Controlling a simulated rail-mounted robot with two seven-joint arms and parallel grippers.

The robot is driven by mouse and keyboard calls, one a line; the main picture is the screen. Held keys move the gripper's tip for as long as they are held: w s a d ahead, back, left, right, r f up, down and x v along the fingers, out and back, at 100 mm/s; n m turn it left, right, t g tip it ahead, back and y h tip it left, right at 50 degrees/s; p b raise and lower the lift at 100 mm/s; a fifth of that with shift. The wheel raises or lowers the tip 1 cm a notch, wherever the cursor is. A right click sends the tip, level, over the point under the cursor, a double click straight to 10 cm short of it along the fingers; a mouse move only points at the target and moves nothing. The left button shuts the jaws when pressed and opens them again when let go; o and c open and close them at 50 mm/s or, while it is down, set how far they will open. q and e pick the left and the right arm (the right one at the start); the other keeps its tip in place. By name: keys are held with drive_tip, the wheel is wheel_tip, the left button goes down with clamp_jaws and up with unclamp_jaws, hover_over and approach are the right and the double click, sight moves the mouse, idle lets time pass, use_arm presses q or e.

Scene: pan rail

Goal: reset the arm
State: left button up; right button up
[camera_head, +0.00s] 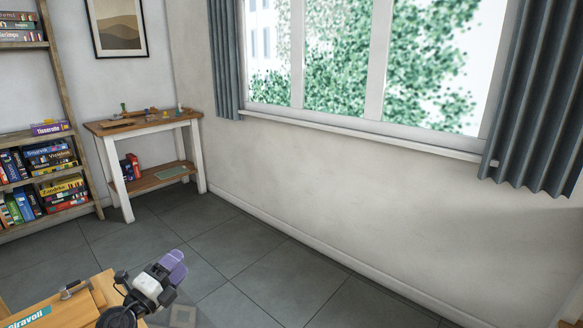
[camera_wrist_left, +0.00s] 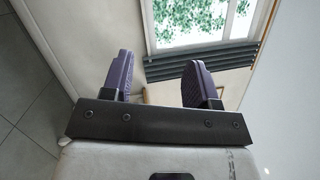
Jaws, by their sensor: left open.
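My left gripper (camera_head: 173,266) is at the lower left of the head view, with its purple fingers raised beside the near wooden table. In the left wrist view, the left gripper (camera_wrist_left: 160,80) shows two purple fingers spread apart with nothing between them. My left arm comes in at the bottom of the head view, and most of it is out of the picture. My right gripper is in neither view.
The near wooden table (camera_head: 98,283) bears a teal-labelled thing (camera_head: 27,318) and a small metal item (camera_head: 74,290). A side table (camera_head: 152,122) and a bookshelf (camera_head: 62,110) stand at the back left. The grey floor (camera_head: 240,255) beyond the gripper is clear up to the window wall.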

use_arm(q)
drive_tip(key=s+a+r+n+t+y, duration=0.1)
drive_tip(key=s+a+r+n+y, duration=0.2)
drive_tip(key=n+y, duration=0.55)
drive_tip(key=s+a+r+n+y, duration=0.1)
drive_tip(key=s+r+n+y, duration=0.2)
drive_tip(key=r+n+y, duration=0.35)
drive_tip(key=s+d+f+n+g+h+p, duration=0.25)
drive_tip(key=s+f+g, duration=0.25)
drive_tip(key=s+f, duration=0.7)
drive_tip(key=s+d+f+n+g+h+p, duration=0.25)
drive_tip(key=s+d+f+g, duration=0.4)
drive_tip(key=s, duration=0.95)
drive_tip(key=s+d+f+n+g+h+p, duration=0.1)
drive_tip(key=s+f+n+g+p, duration=0.25)
drive_tip(key=s+f, duration=0.9)
wheel_tip(320, 180, up, 38)
drive_tip(key=s+p, duration=0.1)
drive_tip(key=p, duration=3.6)
drive_tip(key=shift+s+g, duration=0.3)
drive_tip(key=shift+s, duration=0.05)
drive_tip(key=shift+a, duration=0.1)
